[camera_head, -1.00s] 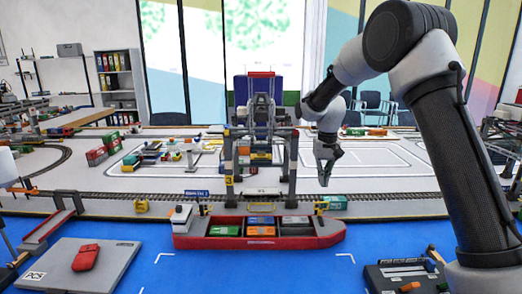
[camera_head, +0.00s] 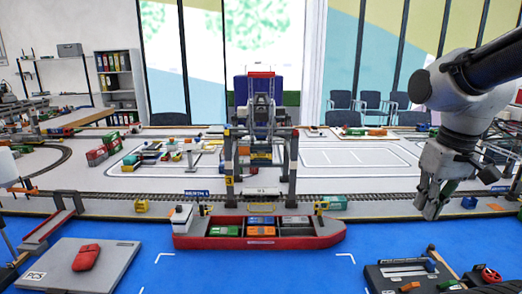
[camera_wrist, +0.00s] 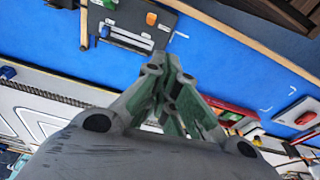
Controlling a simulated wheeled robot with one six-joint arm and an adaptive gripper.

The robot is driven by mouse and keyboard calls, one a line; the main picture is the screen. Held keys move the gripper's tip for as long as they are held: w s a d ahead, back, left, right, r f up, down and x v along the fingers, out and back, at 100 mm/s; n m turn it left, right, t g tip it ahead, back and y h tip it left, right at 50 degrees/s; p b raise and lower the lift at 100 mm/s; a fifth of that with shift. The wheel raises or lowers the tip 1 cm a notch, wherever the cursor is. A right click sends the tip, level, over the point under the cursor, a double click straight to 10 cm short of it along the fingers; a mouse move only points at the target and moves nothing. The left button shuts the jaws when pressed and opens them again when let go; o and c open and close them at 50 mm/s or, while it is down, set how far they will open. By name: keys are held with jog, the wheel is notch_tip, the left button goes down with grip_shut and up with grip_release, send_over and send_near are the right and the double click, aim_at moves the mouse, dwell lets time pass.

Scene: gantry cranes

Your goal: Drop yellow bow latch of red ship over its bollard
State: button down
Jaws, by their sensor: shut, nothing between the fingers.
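The red ship (camera_head: 258,243) lies on the blue surface along the quay, with coloured containers in its hold. A small yellow part (camera_head: 319,208) stands at the ship's right, pointed end by the quay edge. It is too small to tell latch from bollard, or whether the latch is raised or down. Another yellow part (camera_head: 206,210) is at the left end. My gripper (camera_head: 431,207) is well right of the ship, above the quay edge, apart from it and empty. In the wrist view its fingers (camera_wrist: 160,78) are together, and part of the red ship (camera_wrist: 231,113) shows behind them.
A dark console (camera_head: 415,277) with a red handwheel (camera_head: 489,276) sits at the front right. A gantry crane (camera_head: 291,170) stands over the track behind the ship. A grey PCS panel (camera_head: 105,265) is at the front left. Blue surface before the ship is clear.

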jog(key=s+d+r+m+t, duration=0.1)
jog(key=s+d+r+t, duration=0.1)
jog(key=s+r, duration=0.1)
jog(key=shift+s+r+t, duration=0.25)
jog(key=shift+s+t, duration=0.15)
jog(key=shift+s, duration=0.5)
